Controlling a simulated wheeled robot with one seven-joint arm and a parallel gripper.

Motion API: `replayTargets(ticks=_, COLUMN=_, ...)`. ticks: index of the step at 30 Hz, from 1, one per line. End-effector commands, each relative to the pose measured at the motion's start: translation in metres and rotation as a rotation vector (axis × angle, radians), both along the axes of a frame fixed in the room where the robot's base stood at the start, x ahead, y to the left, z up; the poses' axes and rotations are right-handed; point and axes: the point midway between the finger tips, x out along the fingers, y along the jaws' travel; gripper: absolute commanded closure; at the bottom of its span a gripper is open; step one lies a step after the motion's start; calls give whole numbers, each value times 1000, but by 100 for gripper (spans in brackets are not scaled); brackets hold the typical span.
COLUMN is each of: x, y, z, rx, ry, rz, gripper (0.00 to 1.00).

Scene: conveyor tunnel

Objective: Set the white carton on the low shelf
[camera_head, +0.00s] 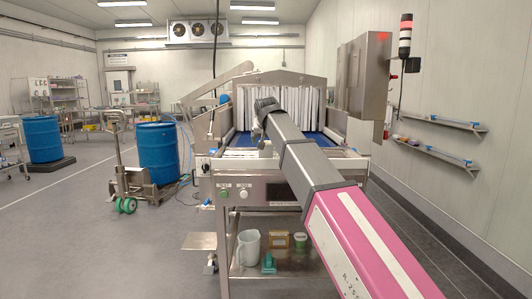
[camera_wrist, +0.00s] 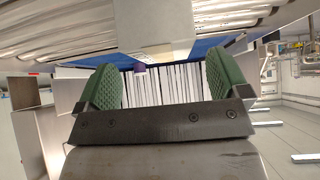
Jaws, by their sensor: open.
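A pale white carton (camera_wrist: 152,25) shows at the top middle of the wrist view, against the blue belt and beyond my fingertips. My gripper (camera_wrist: 160,75) is open, its two green ridged pads apart with nothing between them. In the head view my arm reaches over the conveyor's near end, and I cannot clearly make out the carton there. The low shelf (camera_head: 285,285) lies under the conveyor's near end. It bears a clear jug (camera_head: 248,248), a small brown box (camera_head: 278,240) and green items (camera_head: 269,263).
The blue conveyor belt (camera_head: 240,139) runs into a tunnel with a white strip curtain (camera_head: 305,104). A steel cabinet (camera_head: 366,72) overhangs at the right. Blue drums (camera_head: 158,155) and a pallet truck (camera_head: 122,165) stand left. The grey floor at front left is clear.

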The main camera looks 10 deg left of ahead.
Motion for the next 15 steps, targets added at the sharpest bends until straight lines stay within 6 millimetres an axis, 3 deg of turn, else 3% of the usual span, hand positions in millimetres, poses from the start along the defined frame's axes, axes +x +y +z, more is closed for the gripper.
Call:
replayTargets(ticks=9, x=27, y=9, z=-31, rx=0, ry=2, rz=0, gripper=6)
replayTargets(ticks=15, x=30, y=9, z=-35, rx=0, ry=1, rz=0, gripper=6)
